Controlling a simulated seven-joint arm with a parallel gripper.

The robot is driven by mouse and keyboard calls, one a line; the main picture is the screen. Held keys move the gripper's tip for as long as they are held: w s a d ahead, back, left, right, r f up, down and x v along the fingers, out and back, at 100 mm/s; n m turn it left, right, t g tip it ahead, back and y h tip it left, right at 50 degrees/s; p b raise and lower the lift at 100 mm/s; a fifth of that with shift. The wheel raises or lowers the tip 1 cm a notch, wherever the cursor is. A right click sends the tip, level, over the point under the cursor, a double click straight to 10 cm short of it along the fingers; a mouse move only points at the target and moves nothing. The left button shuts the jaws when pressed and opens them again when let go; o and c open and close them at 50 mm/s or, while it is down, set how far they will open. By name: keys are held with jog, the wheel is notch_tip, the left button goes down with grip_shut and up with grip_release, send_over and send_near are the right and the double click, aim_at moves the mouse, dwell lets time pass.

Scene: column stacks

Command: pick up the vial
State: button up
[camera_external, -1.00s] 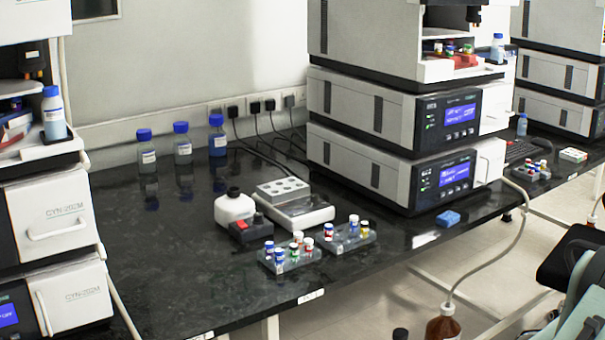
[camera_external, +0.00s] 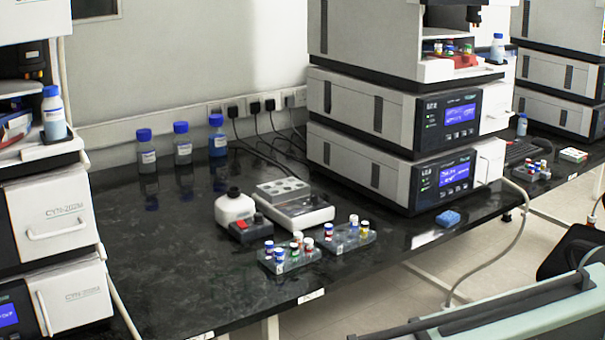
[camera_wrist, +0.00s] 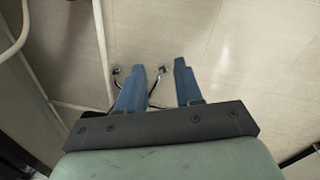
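Several small vials stand in two clear racks on the dark bench in the external view. The left rack (camera_external: 284,265) holds blue-, white- and red-capped vials, one being a blue-capped vial (camera_external: 269,248). The right rack (camera_external: 347,243) holds a few more, including a yellow-capped vial (camera_external: 364,229). Which vial is meant cannot be told. My gripper (camera_wrist: 160,66) shows in the wrist view with two blue fingers apart and nothing between them. It points at the floor, with no vial in that view. In the external view my green arm is at bottom right, away from the racks; the fingertips are not visible there.
Stacked instruments (camera_external: 365,115) rise behind on the right. The bench's front left is clear.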

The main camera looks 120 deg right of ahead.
jog(key=s+d+r+n, duration=0.1)
jog(key=s+d+r, duration=0.15)
jog(key=d, duration=0.45)
jog(key=s+d+r, duration=0.2)
jog(key=d+r, duration=0.1)
jog(key=d, duration=0.4)
jog(key=n+g+h, duration=0.2)
jog(key=n+g, duration=0.1)
jog(key=n, duration=0.1)
send_near(308, 241)
jog(key=x, duration=0.2)
jog(key=w+x, duration=0.1)
jog(key=shift+s+d+f, duration=0.1)
jog(key=shift+s+f, duration=0.1)
jog(key=shift+f, duration=0.3)
jog(key=shift+s+x, duration=0.25)
jog(key=shift+x, duration=1.05)
jog(key=shift+s+x, duration=0.2)
jog(key=shift+x, duration=1.15)
jog(key=shift+d+r, duration=0.1)
jog(key=shift+r, duration=0.05)
jog(key=shift+c, duration=0.4)
grip_shut()
